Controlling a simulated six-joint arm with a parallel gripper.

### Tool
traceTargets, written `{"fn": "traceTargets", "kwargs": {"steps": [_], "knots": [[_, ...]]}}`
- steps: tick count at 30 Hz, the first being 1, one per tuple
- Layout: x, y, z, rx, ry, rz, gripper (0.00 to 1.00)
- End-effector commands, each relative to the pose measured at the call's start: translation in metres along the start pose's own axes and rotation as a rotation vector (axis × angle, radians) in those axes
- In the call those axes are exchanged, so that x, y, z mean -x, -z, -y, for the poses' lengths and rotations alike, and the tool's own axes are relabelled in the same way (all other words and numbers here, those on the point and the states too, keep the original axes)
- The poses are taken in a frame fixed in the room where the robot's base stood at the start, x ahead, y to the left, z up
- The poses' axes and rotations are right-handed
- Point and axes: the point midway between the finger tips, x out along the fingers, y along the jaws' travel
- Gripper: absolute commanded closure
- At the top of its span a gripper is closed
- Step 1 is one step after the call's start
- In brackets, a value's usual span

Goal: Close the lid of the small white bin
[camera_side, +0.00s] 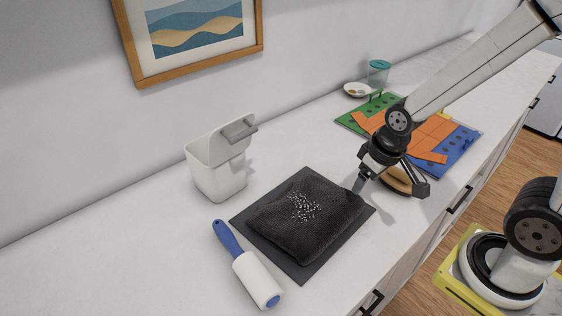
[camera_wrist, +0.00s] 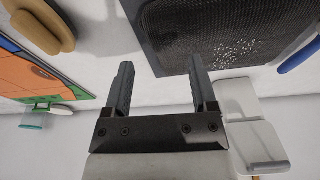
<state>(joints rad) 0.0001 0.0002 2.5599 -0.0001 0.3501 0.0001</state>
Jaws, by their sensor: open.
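The small white bin (camera_side: 219,179) stands on the counter near the wall in the side view. Its lid (camera_side: 227,139) is up, tilted back, with a grey tab (camera_side: 240,128) at its upper right. In the wrist view the bin (camera_wrist: 238,100) and its lid (camera_wrist: 258,145) show at the lower right, partly behind my gripper. My gripper (camera_side: 391,188) is at the right end of the dark mat, well apart from the bin. In the wrist view its two fingers (camera_wrist: 160,82) are spread with nothing between them.
A dark cloth (camera_side: 306,217) with white specks lies on a dark mat (camera_side: 303,270). A blue-handled lint roller (camera_side: 250,270) lies before the bin. A brown oval object (camera_side: 397,180) is by my gripper. A coloured board (camera_side: 463,143), a dish (camera_side: 357,90) and a teal-lidded jar (camera_side: 378,74) are farther back.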

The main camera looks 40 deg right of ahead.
Motion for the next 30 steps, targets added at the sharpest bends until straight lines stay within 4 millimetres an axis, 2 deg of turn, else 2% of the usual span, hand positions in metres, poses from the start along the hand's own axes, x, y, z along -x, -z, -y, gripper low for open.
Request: {"fn": "traceTargets", "kwargs": {"steps": [1,7,11,17,24,30], "knots": [[0.0,0.0,0.0,0.0,0.0,0.0,0.36],[0.004,0.007,0.005,0.058,0.002,-0.007,0.99],[0.014,0.023,0.017,0.196,0.004,-0.021,1.0],[0.046,0.06,0.053,0.572,-0.003,-0.055,1.0],[0.105,0.099,0.112,1.113,-0.042,-0.111,1.0],[0.152,0.113,0.151,1.463,-0.091,-0.145,1.0]]}}
